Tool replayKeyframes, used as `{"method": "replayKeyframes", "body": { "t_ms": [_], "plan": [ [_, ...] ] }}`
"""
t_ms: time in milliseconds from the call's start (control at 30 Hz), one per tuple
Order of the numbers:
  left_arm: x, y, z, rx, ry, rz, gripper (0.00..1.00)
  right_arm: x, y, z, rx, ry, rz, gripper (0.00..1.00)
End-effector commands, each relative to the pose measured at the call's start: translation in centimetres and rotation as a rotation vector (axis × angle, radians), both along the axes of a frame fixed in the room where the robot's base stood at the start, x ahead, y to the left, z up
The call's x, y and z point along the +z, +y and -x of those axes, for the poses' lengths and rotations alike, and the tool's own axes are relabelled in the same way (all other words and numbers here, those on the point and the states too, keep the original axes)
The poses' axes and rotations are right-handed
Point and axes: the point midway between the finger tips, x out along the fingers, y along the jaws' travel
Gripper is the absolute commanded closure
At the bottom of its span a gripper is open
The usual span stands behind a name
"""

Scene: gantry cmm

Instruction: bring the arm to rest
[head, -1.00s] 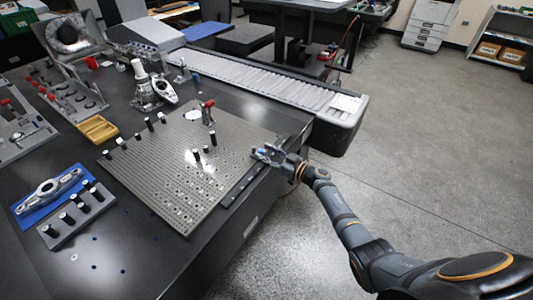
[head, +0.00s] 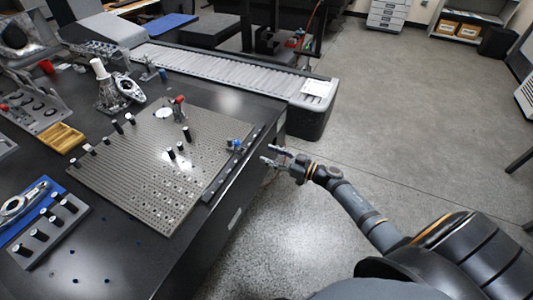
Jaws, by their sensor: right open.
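My right gripper (head: 269,155) is open and empty. Its fingers point left, toward the table, and it hangs over the floor just off the table's right edge. My right arm comes in from the lower right. A small blue part (head: 235,145) sits on the dark rail (head: 222,178) along the right edge of the perforated plate (head: 140,185). A clear gap lies between the fingertips and this part. My left gripper is not in view.
The plate carries several black pegs and a red-handled clamp (head: 179,108). A roller conveyor (head: 230,72) runs behind, its grey end (head: 313,100) beyond my gripper. A yellow tray (head: 60,137) lies at left. Open floor (head: 420,130) fills the right side.

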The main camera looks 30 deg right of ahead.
Motion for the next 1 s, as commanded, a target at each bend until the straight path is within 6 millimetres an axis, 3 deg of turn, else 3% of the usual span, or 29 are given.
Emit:
{"method": "replayKeyframes", "body": {
  "t_ms": [367,467,567,667,800,867,1000],
  "plan": [
    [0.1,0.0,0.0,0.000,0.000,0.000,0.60,-0.2,-0.1,0.0,-0.009,0.003,-0.001,0.53],
    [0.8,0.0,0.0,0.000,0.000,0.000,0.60,-2.6,-1.4,0.3,-0.103,0.040,0.000,0.53],
    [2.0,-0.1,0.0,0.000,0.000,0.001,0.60,-8.4,-4.1,2.0,-0.291,0.143,0.035,0.53],
    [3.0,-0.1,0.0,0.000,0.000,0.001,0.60,-15.9,-6.4,6.2,-0.474,0.313,0.111,0.53],
    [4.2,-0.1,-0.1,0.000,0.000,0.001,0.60,-25.2,-7.6,14.7,-0.624,0.586,0.239,0.53],
    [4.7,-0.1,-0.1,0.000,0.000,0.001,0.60,-28.5,-7.3,19.1,-0.655,0.709,0.295,0.53],
    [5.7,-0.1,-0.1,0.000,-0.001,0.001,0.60,-34.3,-5.5,29.9,-0.665,0.995,0.412,0.53]
  ]
}}
